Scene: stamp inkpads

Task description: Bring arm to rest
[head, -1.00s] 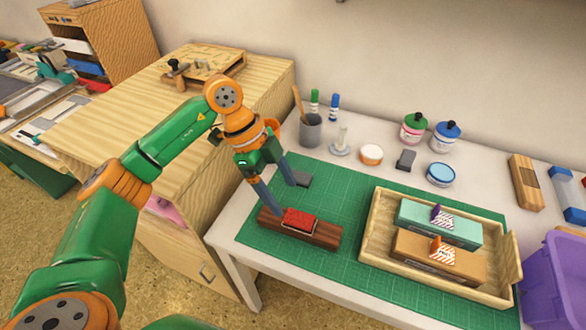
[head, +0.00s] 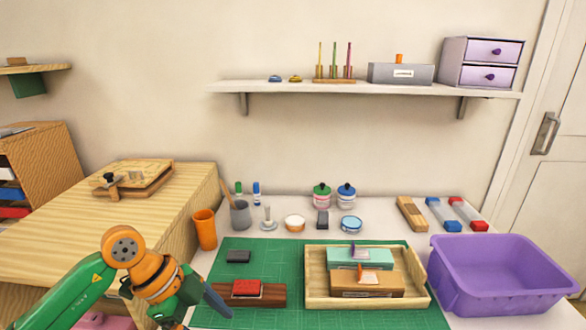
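My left gripper (head: 207,310) is low at the left, left of the dark red-brown wooden block (head: 274,296). One grey-blue finger shows clearly, standing off to one side of the green palm; the other is at or below the picture's edge. The fingers look apart, with nothing seen between them. A red pad (head: 247,288) sits on the wooden block, on the green mat (head: 290,258), clear of the finger. My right gripper is not in view.
A wooden tray (head: 315,276) holds a teal box (head: 345,258) and a brown box (head: 362,286). A purple bin (head: 498,280) stands right. An orange cup (head: 204,229) and a grey pen cup (head: 240,214) stand behind the arm. A wooden cabinet (head: 110,225) is at left.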

